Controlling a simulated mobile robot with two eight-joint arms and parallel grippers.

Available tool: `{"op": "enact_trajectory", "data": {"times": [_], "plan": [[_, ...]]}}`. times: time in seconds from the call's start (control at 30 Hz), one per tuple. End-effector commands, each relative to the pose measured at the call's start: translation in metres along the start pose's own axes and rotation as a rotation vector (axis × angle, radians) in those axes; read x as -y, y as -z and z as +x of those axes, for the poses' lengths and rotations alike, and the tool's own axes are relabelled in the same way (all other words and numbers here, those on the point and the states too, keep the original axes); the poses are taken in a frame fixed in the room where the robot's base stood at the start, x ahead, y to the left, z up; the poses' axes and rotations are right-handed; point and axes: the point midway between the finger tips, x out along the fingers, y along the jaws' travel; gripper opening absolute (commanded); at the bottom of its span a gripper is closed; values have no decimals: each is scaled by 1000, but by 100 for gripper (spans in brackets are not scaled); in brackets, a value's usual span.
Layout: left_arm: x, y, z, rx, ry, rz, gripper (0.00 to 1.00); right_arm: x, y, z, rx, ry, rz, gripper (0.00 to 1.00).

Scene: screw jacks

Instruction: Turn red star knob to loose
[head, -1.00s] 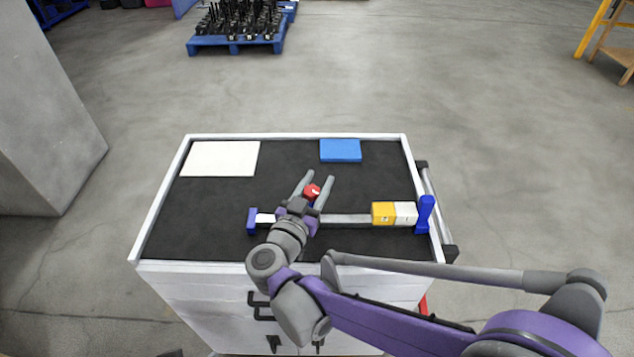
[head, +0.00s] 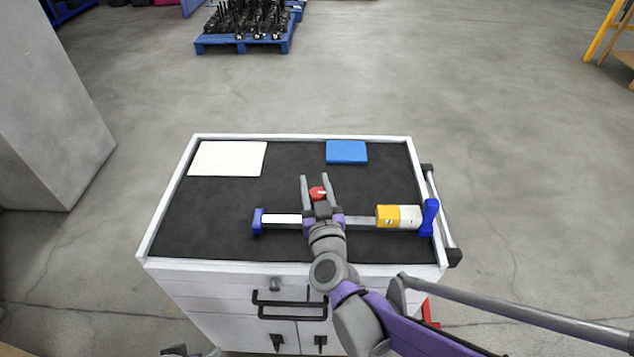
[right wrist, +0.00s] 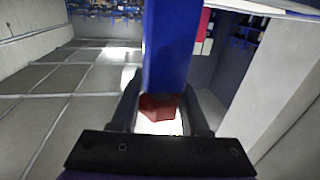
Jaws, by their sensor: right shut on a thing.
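The red star knob (head: 317,193) sits above the middle of a bar-like screw jack on the black cabinet top. My right gripper (head: 315,180) reaches over the bar from the front, its two grey fingers on either side of the knob and shut on it. In the right wrist view the red knob (right wrist: 158,108) shows between the dark fingers, partly hidden by a blue part (right wrist: 168,45) in front. The jack has a blue left end (head: 258,221), yellow (head: 387,216) and white blocks, and a blue right end (head: 430,217).
A white plate (head: 228,158) and a blue block (head: 346,152) lie at the back of the cabinet top. A raised white rim (head: 165,210) surrounds the black surface. A side handle bar (head: 443,210) is on the right. The left front of the top is clear.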

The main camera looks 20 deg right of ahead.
Motion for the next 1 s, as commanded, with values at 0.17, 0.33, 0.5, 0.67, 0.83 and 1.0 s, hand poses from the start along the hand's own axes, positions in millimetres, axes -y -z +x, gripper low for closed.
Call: {"op": "enact_trajectory", "data": {"times": [0.17, 0.33, 0.5, 0.67, 0.83, 1.0], "plan": [[0, 2, -3, -1, 0, 0, 92, 0, 1, 0, 0, 44, -1, 0], [0, 3, -5, -2, 0, 0, 92, 2, 1, 0, -1, 73, 0, 0], [0, 3, -6, -2, 0, 0, 92, 2, 1, 0, -2, 88, -1, 0], [0, 3, -6, -2, 0, 0, 92, 2, 1, 0, -2, 92, 1, 0], [0, 3, -6, -2, 0, 0, 92, 3, 1, 0, -2, 92, 1, 0], [0, 3, -6, -2, 0, 0, 92, 3, 1, 0, -3, 92, 1, 52]]}}
